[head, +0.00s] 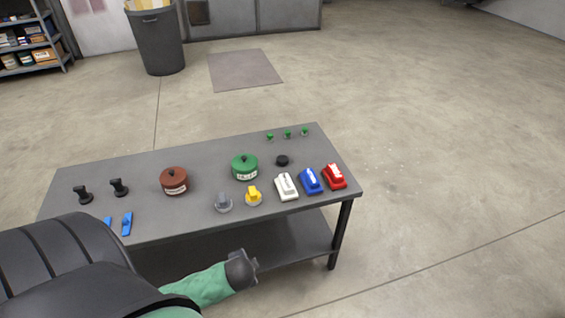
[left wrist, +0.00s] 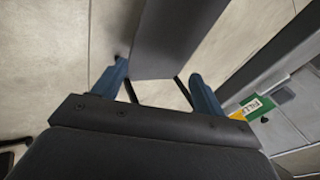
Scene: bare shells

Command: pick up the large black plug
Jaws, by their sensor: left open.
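A short round black piece (head: 282,160), perhaps the large black plug, sits on the grey table behind the white block. Two black knobbed pieces (head: 83,194) (head: 119,187) stand at the table's left end. My left gripper's blue fingers (head: 117,224) show near the front left edge, well left of the round black piece. In the left wrist view the fingers (left wrist: 162,85) are apart with nothing held between them. No black plug shows there.
On the table (head: 215,140) are a brown pot (head: 174,181), a green pot (head: 244,167), grey (head: 223,203) and yellow (head: 253,196) pieces, white (head: 286,186), blue (head: 311,181) and red (head: 334,176) blocks, and small green plugs (head: 287,133). The back middle is clear.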

